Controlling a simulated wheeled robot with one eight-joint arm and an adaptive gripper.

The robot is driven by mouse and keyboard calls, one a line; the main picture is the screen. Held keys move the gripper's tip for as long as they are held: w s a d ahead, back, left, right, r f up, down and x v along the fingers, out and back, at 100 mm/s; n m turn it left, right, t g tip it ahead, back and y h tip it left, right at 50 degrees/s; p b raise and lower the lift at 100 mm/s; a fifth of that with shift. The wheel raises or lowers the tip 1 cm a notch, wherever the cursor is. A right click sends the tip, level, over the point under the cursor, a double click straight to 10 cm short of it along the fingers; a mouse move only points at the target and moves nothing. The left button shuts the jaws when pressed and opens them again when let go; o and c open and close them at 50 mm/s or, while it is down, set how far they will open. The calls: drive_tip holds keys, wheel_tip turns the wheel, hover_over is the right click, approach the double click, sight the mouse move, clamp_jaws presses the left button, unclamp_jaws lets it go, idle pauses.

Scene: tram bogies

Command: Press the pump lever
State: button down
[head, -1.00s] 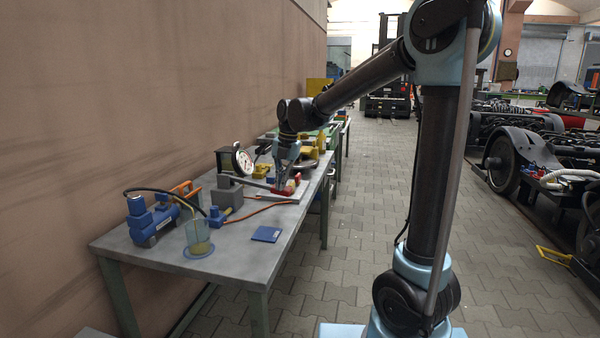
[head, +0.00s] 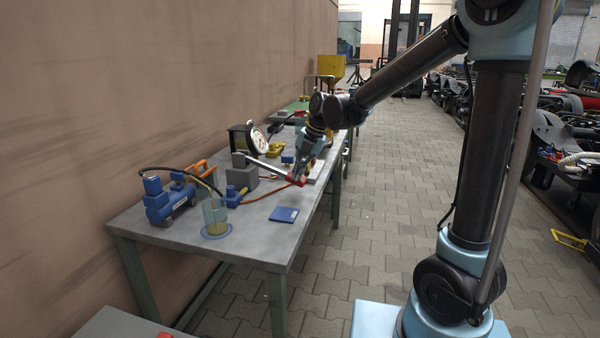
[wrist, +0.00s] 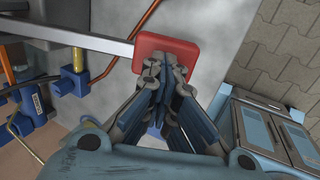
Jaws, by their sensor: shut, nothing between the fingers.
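The pump lever (wrist: 85,39) is a grey bar with a red end pad (wrist: 165,52). In the head view the lever (head: 268,170) slopes down to the right from a grey block (head: 239,160), and its red pad lies low near the bench top. My gripper (wrist: 168,75) is shut and empty. Its fingertips overlap the near edge of the red pad in the wrist view; whether they touch it I cannot tell. In the head view my gripper (head: 301,177) points down at the pad and partly hides it.
A blue pump unit (head: 167,200), a glass of yellowish liquid (head: 215,217), a dial gauge (head: 258,139) and a blue booklet (head: 284,214) stand or lie on the grey bench (head: 180,236). An orange hose (head: 262,193) runs near the lever. Paved floor (head: 385,195) is open on the right.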

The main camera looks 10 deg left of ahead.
drive_tip(key=shift+s+f, duration=0.1)
drive_tip(key=shift+s, duration=0.05)
drive_tip(key=shift+d+r, duration=0.1)
drive_tip(key=shift+r, duration=0.1)
drive_tip(key=v, duration=1.3)
drive_tip(key=shift+w+r, duration=0.25)
drive_tip(key=shift+r, duration=0.2)
idle(0.6)
